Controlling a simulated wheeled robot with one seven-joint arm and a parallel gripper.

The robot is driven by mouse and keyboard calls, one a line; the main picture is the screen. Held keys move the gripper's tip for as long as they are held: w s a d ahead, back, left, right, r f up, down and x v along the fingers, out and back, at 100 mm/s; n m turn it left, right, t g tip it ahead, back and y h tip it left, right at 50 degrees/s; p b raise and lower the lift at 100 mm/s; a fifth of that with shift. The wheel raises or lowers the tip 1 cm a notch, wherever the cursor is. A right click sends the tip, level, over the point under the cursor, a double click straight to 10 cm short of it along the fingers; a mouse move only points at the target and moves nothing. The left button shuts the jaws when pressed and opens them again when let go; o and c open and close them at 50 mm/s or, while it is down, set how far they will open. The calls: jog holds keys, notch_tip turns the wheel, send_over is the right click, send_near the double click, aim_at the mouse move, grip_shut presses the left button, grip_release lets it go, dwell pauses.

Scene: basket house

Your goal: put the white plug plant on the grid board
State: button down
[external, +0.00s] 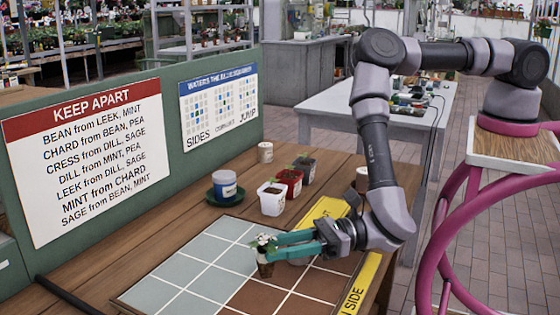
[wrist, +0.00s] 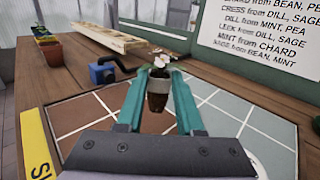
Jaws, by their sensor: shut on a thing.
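The white plug plant (external: 264,243) has small white flowers, green leaves and a brown root plug; it also shows in the wrist view (wrist: 158,88). My gripper (external: 279,245) is shut on it, with one teal finger on each side of the plug in the wrist view (wrist: 157,98). The plant is held upright over the grid board (external: 215,249), near the line between the grey-blue and brown squares. I cannot tell whether the plug's bottom touches the board. My gripper and wrist hide part of the board's right side.
A white pot (external: 271,198), a red pot (external: 289,182) and a dark pot (external: 305,168) stand behind the board. A blue-and-white cup (external: 225,184) sits on a green saucer. A green panel with a KEEP APART sign (external: 85,150) borders the left.

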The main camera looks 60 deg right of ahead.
jog(key=shift+f, duration=1.9)
jog(key=shift+f, duration=0.15)
jog(key=c, duration=0.5)
grip_release()
jog(key=shift+c, duration=0.2)
